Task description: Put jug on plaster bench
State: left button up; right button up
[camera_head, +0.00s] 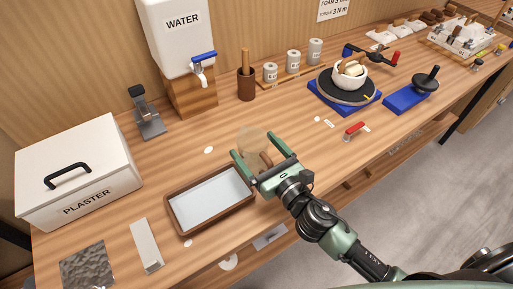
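A see-through, pale jug (250,138) appears to stand on the wooden bench (335,165), with its brown handle (266,158) toward me. Its clear body is hard to make out against the wood. My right gripper (259,154) reaches in from the lower right, its green fingers spread wide on either side of the handle. The fingers seem apart from the handle, with room on both sides. My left gripper is not in view. The left part of the bench carries a white box marked PLASTER (105,158).
A wood-rimmed tray (178,216) lies just left of my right gripper. A WATER tank (180,25) with a blue tap, a brown cup (246,85), a metal stand (148,120) and a blue-based turntable (318,95) stand behind. A pale block (147,246) lies at the front left.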

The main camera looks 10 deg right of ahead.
jog(key=shift+r, duration=0.3)
jog(key=b+v, duration=0.4)
jog(key=v, duration=0.8)
jog(key=shift+f, duration=0.1)
